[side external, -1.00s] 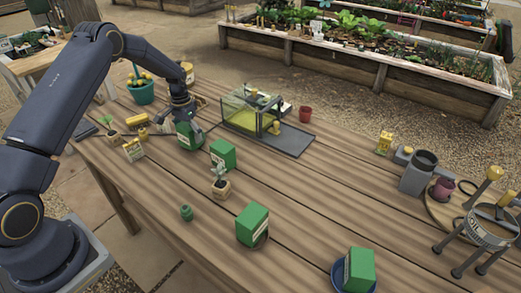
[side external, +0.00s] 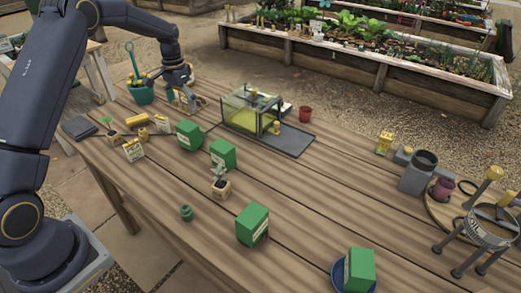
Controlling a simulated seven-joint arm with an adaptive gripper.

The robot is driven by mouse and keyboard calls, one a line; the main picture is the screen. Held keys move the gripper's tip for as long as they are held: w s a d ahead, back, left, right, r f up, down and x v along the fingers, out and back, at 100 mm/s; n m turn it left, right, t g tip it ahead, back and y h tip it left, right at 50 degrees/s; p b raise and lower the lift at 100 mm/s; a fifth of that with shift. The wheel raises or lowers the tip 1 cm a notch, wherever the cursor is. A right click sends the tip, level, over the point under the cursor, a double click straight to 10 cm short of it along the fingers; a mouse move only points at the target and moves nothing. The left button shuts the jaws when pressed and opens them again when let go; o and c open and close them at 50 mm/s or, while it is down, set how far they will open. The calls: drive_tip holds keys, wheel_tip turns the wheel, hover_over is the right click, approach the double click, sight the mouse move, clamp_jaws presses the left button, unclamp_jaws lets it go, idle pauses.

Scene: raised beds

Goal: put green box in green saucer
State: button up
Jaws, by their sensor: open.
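Several green boxes with pale labels stand on the wooden table. One green box (side external: 189,136) is at the back left, and a second (side external: 223,153) stands just right of it and nearer. A third (side external: 251,225) is at the front middle. A fourth (side external: 361,268) sits in a blue saucer (side external: 338,280) at the front right. I cannot make out a green saucer; anything under the back-left box is too small to tell. My gripper (side external: 187,106) is open, behind and above the back-left box and apart from it, near a small tan item (side external: 201,101).
A glass case (side external: 246,108) on a dark tray stands behind the boxes.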

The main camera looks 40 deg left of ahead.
drive_tip(key=s+d+r+t, duration=0.1)
drive_tip(key=s+d+r, duration=0.45)
drive_tip(key=r, duration=0.35)
drive_tip(key=s+d+r+t, duration=0.2)
drive_tip(key=s+d+r, duration=0.3)
drive_tip(key=d+r, duration=0.25)
drive_tip(key=s+d+t, duration=0.1)
drive_tip(key=s+d, duration=0.2)
drive_tip(key=s, duration=0.6)
drive_tip(key=s+d+t, duration=0.1)
drive_tip(key=s+d, duration=0.3)
drive_tip(key=s, duration=0.5)
drive_tip(key=shift+s+r+t, duration=0.25)
drive_tip(key=shift+t, duration=0.05)
drive_tip(key=shift+o, duration=0.3)
